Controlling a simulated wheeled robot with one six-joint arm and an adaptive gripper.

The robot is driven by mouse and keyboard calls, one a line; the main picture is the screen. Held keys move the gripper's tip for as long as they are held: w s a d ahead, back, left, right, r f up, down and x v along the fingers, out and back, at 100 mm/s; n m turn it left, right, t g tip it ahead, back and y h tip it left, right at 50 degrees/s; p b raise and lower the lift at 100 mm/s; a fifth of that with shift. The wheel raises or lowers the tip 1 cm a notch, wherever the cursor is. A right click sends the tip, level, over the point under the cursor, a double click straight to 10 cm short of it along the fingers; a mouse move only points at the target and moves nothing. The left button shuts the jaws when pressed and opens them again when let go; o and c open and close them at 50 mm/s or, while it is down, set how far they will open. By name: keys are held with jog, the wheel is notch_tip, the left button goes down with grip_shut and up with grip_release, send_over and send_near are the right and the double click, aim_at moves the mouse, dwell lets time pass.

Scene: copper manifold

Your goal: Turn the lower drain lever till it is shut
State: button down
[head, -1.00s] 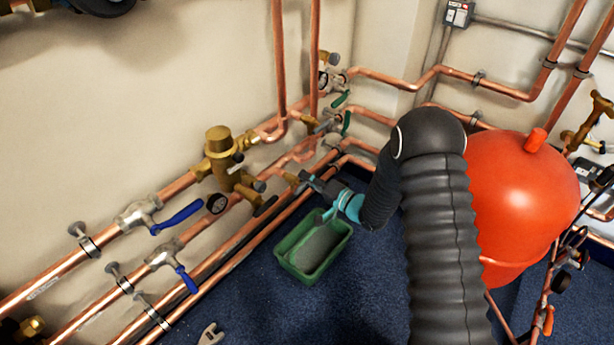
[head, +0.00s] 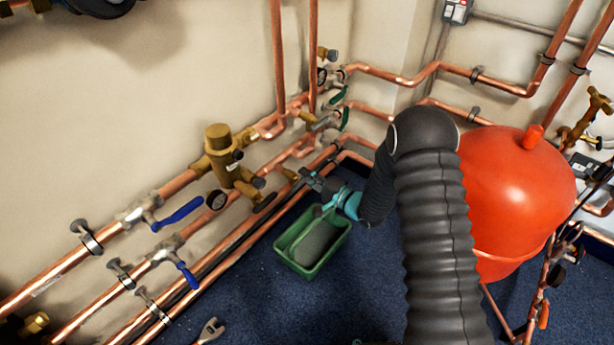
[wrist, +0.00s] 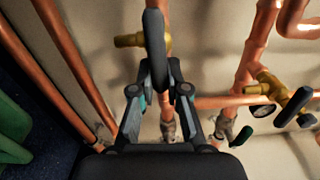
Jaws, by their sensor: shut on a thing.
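A brass drain valve (wrist: 130,40) with a black lever (wrist: 153,35) is on a copper pipe in the wrist view. The lever stands upright in that picture, across the line of the brass body. My gripper (wrist: 158,72) is shut on the lever's near part. In the head view my gripper (head: 310,179) is low at the wall pipes, beside a small brass fitting (head: 290,174); the held lever is mostly hidden there. A second brass valve with a black lever (wrist: 294,107) is at the right of the wrist view, apart from my gripper.
A green tub (head: 292,258) stands on the blue floor below my gripper. A red tank (head: 515,195) is to the right of my arm. Blue-handled valves (head: 178,215) are on the pipes to the left. A wrench (head: 211,329) lies on the floor at the front.

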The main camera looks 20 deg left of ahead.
jog(key=shift+f, duration=0.1)
jog(key=c, duration=1.2)
grip_release()
jog(key=v, duration=1.2)
